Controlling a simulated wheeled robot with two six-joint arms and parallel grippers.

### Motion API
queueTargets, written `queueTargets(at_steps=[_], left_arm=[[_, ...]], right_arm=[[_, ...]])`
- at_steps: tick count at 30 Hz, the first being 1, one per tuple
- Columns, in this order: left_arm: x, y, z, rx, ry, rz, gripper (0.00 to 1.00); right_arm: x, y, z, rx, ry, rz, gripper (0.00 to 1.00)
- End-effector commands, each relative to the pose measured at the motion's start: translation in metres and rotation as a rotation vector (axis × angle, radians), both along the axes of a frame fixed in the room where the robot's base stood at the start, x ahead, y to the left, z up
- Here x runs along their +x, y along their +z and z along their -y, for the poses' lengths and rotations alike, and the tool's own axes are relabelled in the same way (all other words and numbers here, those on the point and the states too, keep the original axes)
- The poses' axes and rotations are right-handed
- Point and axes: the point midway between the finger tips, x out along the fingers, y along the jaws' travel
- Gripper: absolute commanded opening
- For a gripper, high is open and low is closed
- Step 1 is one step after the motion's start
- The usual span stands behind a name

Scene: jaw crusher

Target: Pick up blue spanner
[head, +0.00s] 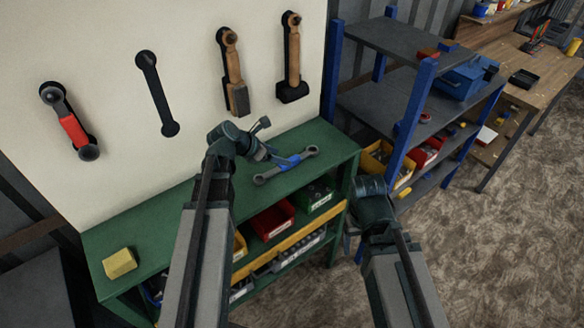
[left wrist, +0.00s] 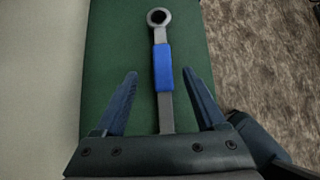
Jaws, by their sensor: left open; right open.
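The blue spanner (head: 288,162) lies flat on the green bench top (head: 165,222); it is a grey double-ended spanner with a blue grip sleeve. In the left wrist view the spanner (left wrist: 163,68) runs lengthwise between the fingers, with its ring end far away and its near end hidden behind the gripper body. My left gripper (head: 266,140) is open beside and above the spanner; its two fingers (left wrist: 160,100) stand apart on either side of it without visible contact. My right gripper (head: 352,222) is low in front of the bench's right end, away from the spanner.
A yellow block (head: 119,263) sits on the bench's left end. A blue-framed shelf (head: 405,125) stands to the right. Bins (head: 270,221) fill the shelf below.

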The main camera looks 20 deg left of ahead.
Motion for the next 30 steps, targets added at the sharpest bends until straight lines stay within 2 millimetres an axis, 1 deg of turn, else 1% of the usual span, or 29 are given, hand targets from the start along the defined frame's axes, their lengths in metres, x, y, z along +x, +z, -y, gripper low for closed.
queueTargets(at_steps=[1, 7, 10, 20, 28, 29, 30], left_arm=[[0.002, -0.003, 0.001, 0.001, -0.001, 0.0, 0.72], [0.003, -0.003, 0.003, 0.001, -0.001, 0.0, 0.72], [0.005, -0.007, 0.005, 0.001, -0.001, 0.0, 0.72], [0.029, -0.039, 0.026, 0.002, -0.002, 0.001, 0.72], [0.031, -0.038, 0.028, 0.001, 0.0, 0.001, 0.72], [0.031, -0.038, 0.028, 0.001, 0.0, 0.001, 0.69], [0.031, -0.038, 0.028, 0.001, 0.0, 0.001, 0.62]], right_arm=[[0.0, -0.003, 0.0, 0.0, 0.0, 0.0, 0.72], [0.0, -0.003, 0.0, 0.0, 0.0, 0.0, 0.72], [0.0, -0.007, 0.0, 0.0, 0.0, 0.0, 0.72], [0.0, -0.039, 0.0, 0.0, -0.001, 0.0, 0.72], [0.0, -0.038, 0.0, 0.0, -0.001, 0.0, 0.72], [0.0, -0.038, 0.0, 0.0, -0.001, 0.0, 0.72], [0.0, -0.038, 0.0, 0.0, -0.001, 0.0, 0.72]])
